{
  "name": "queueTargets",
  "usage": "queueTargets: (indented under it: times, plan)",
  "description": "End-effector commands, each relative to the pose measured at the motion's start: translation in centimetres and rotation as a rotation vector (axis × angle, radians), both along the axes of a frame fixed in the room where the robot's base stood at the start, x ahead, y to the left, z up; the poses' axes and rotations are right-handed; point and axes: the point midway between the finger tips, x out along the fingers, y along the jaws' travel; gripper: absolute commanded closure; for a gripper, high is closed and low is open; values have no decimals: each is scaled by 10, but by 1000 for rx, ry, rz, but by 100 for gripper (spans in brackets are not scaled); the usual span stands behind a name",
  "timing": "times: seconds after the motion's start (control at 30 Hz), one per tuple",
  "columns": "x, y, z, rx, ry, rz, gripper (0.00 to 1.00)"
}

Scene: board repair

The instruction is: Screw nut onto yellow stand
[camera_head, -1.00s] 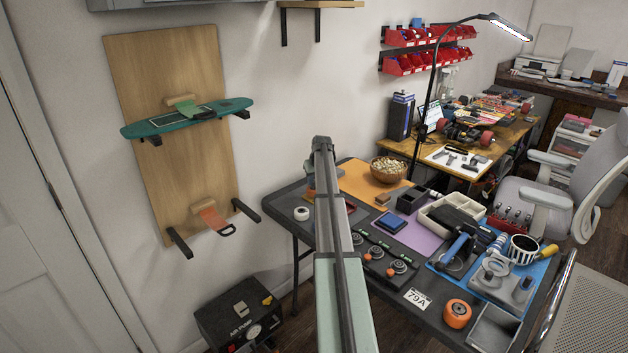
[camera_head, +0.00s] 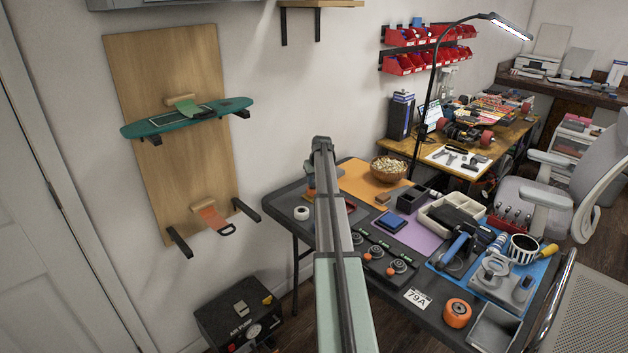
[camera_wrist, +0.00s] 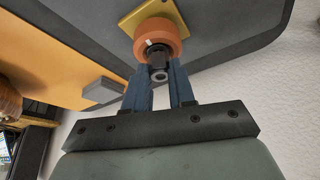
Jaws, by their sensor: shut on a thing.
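The yellow stand (camera_wrist: 143,12) shows at the top of the wrist view as a flat yellow plate on the dark table. An orange wheel (camera_wrist: 158,38) sits against it. A dark nut-like piece (camera_wrist: 157,58) is at the wheel's centre, on the side facing my gripper. My gripper (camera_wrist: 160,76) has its blue fingers on either side of this piece and is shut on it, in line with the wheel. I cannot tell how far the nut is on any thread.
A grey block (camera_wrist: 103,90) lies on the orange mat beside my fingers. In the head view, a white roll (camera_head: 301,213), a wooden bowl (camera_head: 388,170), a dark panel with several orange-marked parts (camera_head: 375,258) and another orange wheel (camera_head: 457,313) crowd the table.

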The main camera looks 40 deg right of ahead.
Motion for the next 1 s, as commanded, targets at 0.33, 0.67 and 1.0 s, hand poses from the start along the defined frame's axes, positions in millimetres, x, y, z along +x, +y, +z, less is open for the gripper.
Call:
queueTargets:
  times: [0.33, 0.67, 1.0]
  plan:
    - [0, 0, 0, 0, 0, 0, 54]
    - [0, 0, 0, 0, 0, 0, 54]
    - [0, 0, 0, 0, 0, 0, 86]
